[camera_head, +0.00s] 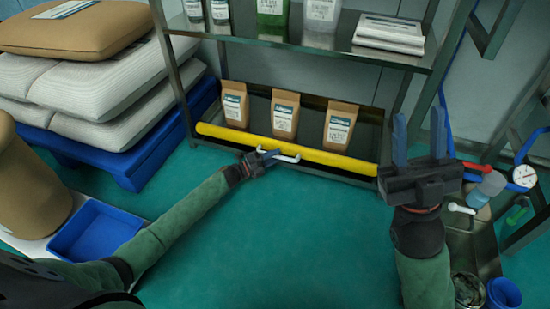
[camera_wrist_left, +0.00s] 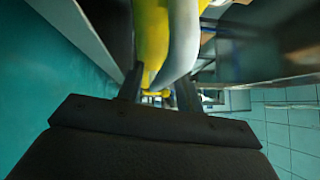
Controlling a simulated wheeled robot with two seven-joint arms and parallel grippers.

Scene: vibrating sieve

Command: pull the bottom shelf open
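The bottom shelf (camera_head: 362,146) of the rack has a yellow front bar (camera_head: 225,135) with a white handle (camera_head: 291,158) at its middle. The bar sits at the front of the rack. My left gripper (camera_head: 270,157) reaches low to the left part of the handle. In the left wrist view, the handle (camera_wrist_left: 185,45) and yellow bar (camera_wrist_left: 150,35) lie just beyond the two fingers (camera_wrist_left: 160,90). A gap shows between these fingers; contact with the handle is unclear. My right gripper (camera_head: 419,135) is open and empty, raised at the right with its fingers pointing up.
Three brown bags (camera_head: 285,114) stand on the bottom shelf. The upper shelf (camera_head: 300,43) holds bags and a paper stack (camera_head: 390,34). Sacks (camera_head: 80,85) on a blue pallet (camera_head: 75,150) flank the left, a blue tray (camera_head: 96,232) the lower left. Green floor (camera_head: 290,230) before the rack is clear.

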